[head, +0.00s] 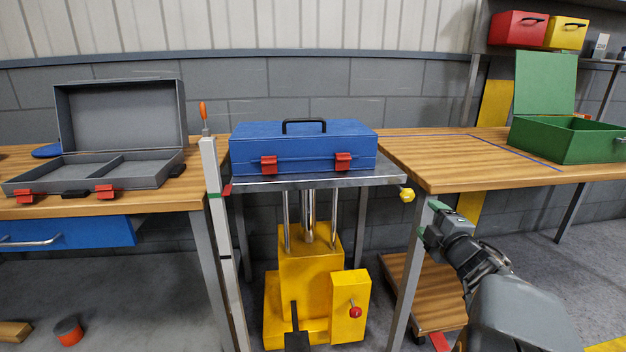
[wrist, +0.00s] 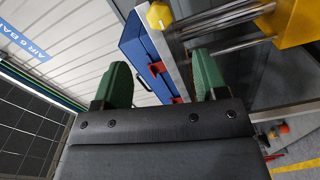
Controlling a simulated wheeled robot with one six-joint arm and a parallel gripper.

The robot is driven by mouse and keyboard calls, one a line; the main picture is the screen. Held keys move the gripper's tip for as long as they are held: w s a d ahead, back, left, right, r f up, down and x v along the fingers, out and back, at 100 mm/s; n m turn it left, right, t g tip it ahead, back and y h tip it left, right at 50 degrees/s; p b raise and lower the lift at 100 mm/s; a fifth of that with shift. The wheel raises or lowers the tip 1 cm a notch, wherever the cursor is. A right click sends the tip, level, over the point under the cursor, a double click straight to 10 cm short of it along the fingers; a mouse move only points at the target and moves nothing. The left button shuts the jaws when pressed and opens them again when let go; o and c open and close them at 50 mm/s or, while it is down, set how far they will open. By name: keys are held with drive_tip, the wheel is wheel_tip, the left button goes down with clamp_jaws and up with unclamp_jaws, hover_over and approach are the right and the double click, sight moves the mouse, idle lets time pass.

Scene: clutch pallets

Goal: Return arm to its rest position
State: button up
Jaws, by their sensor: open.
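My gripper (head: 432,222) is at the lower right in the head view, just in front of the right table's near left corner. Its two green fingers are spread apart in the wrist view (wrist: 162,85), with nothing between them. My grey arm reaches in from the lower right of the head view. A closed blue case (head: 302,146) with a black handle and red latches sits on the metal lift table (head: 320,182). Part of the blue case also shows beyond the fingers in the wrist view (wrist: 140,50).
An open grey case (head: 100,170) lies on the left wooden table (head: 150,200). An open green box (head: 568,140) stands on the right wooden table (head: 440,172). The yellow lift base (head: 310,270) and a low wooden cart (head: 405,285) stand below. A yellow knob (head: 407,195) sticks out near my gripper.

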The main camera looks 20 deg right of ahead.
drive_tip(key=a+r+m+g+h+p, duration=0.3)
drive_tip(key=a+r+m+g+p, duration=0.45)
drive_tip(key=r+p, duration=0.9)
drive_tip(key=s+a+r+m+g+y+p, duration=0.1)
drive_tip(key=s+a+m+g+y+p, duration=0.2)
drive_tip(key=s+a+p, duration=0.3)
drive_tip(key=s+a+r+m+g+y+p, duration=0.2)
drive_tip(key=s+a+p, duration=0.4)
drive_tip(key=a+p, duration=0.5)
drive_tip(key=shift+s+a+r+m+g+y+p, duration=0.25)
drive_tip(key=shift+a+m+g+y+p, duration=0.2)
drive_tip(key=shift+m+g, duration=0.35)
